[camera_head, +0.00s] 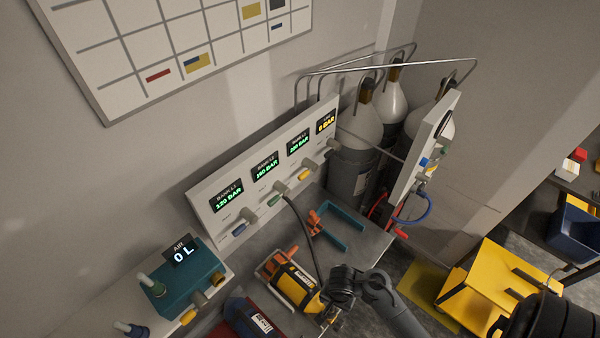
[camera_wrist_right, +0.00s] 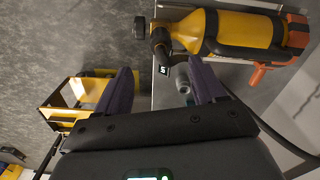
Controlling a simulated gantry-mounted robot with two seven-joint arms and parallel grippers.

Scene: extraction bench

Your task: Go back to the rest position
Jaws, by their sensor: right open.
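In the right wrist view, the two dark fingers of my right gripper (camera_wrist_right: 163,88) stand wide apart. It is open and nothing is held in it. A yellow cylinder (camera_wrist_right: 245,35) with a black fitting on its end lies ahead and to the right of the fingers, apart from them. It also shows in the head view on the bench (camera_head: 372,252), lower middle. A bulky black arm part of mine (camera_head: 548,322) shows at lower right there; I cannot make out the right fingertips in that view. My left gripper is in neither view.
A gauge panel (camera_head: 212,207) runs along the wall, with large gas cylinders (camera_head: 357,132) behind its right end. A teal air unit (camera_head: 187,283) reads "0 L". A teal bracket (camera_head: 341,234) lies on the bench. A yellow cart (camera_head: 487,277) stands on the floor to the right.

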